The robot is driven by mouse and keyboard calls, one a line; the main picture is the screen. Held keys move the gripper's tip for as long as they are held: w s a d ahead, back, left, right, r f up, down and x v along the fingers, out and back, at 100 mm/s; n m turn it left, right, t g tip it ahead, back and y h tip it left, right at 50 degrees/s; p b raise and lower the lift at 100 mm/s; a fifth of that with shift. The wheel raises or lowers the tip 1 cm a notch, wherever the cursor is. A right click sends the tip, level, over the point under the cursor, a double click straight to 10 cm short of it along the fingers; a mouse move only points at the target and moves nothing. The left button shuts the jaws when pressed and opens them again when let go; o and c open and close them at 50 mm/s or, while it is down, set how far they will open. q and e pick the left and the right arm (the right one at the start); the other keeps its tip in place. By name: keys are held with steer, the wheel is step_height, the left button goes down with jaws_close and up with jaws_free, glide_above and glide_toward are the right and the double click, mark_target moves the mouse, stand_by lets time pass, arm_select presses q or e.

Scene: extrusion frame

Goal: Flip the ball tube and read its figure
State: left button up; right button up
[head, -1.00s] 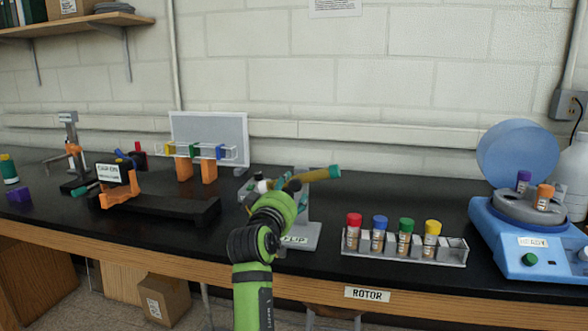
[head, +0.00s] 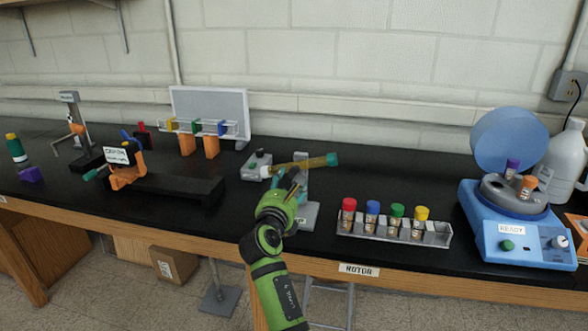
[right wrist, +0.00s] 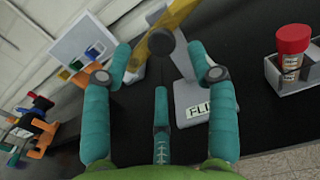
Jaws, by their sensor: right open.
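The ball tube (head: 305,165) is a clear amber tube with a teal end at the right and a pale end at the left. It lies nearly level, its teal end slightly higher, across the upright of the grey FLIP stand (head: 306,215). My right gripper (head: 287,183) is just in front of and below the tube, open and empty. In the right wrist view its teal fingers (right wrist: 159,52) are spread, with the amber tube (right wrist: 172,14) and a dark round knob beyond their tips. The FLIP label (right wrist: 198,111) shows there too. No figure on the tube is readable. My left gripper is out of view.
A grey box with buttons (head: 256,168) stands behind the tube's left end. A rack (head: 393,235) of capped vials is right of the stand, with a blue centrifuge (head: 510,222) beyond. A black-based orange device (head: 165,187) is at left. The black bench between is clear.

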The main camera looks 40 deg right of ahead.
mark_target(294, 172)
steer(key=x, duration=0.6)
steer(key=shift+w+d, duration=0.1)
steer(key=shift+d, duration=0.05)
steer(key=c, duration=1.1)
jaws_close()
steer(key=shift+r, duration=0.1)
